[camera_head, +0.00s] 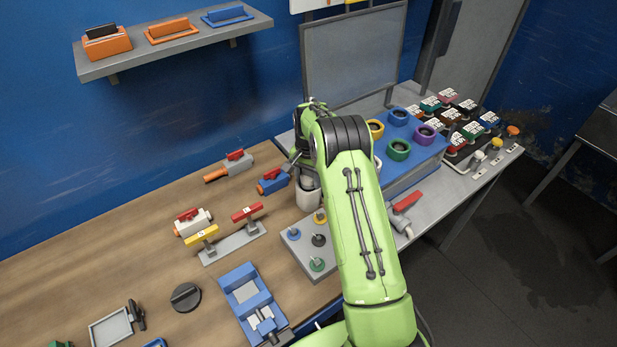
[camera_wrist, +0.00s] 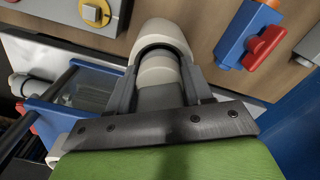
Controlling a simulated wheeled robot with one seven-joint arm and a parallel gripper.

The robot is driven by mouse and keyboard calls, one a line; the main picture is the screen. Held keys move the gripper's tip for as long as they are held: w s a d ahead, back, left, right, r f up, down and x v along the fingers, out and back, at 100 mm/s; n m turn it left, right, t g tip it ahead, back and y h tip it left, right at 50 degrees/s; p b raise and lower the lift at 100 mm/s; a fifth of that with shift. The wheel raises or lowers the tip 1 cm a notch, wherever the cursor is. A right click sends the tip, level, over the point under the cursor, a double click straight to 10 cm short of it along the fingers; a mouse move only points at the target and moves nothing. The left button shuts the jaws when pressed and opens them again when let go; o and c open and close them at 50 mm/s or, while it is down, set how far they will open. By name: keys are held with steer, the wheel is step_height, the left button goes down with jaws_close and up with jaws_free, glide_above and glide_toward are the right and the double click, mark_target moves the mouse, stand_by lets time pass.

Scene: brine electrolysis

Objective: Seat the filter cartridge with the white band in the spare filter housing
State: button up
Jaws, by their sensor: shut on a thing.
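My gripper (camera_wrist: 158,82) is shut on the filter cartridge (camera_wrist: 160,98), a grey cylinder with a pale whitish band towards its far end. In the head view my gripper is mostly hidden behind my green arm. A white round housing (camera_wrist: 163,32) with a dark inner rim lies straight beyond the fingers. The cartridge's far end lines up with its mouth and appears partly inside it; how deep, I cannot tell. In the head view the white housing (camera_head: 307,201) stands upright on the bench, just left of my arm.
A blue valve with a red handle (camera_head: 272,182) is close left of the housing. A grey plate with coloured knobs (camera_head: 296,256) lies in front. A blue block with coloured rings (camera_head: 430,151) stands right. A clear panel (camera_head: 352,58) rises behind.

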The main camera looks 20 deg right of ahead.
steer(key=shift+s+f, duration=0.1)
steer(key=shift+f, duration=0.05)
stand_by(0.4)
steer(key=o, duration=1.4)
steer(key=shift+a+f, duration=0.1)
steer(key=shift+f, duration=0.1)
steer(key=shift+s+d+r, duration=0.15)
steer(key=shift+d+r, duration=0.15)
steer(key=shift+r, duration=0.1)
steer(key=shift+w+a, duration=0.15)
steer(key=shift+w, duration=0.05)
steer(key=c, duration=0.7)
steer(key=shift+r, duration=0.1)
jaws_close()
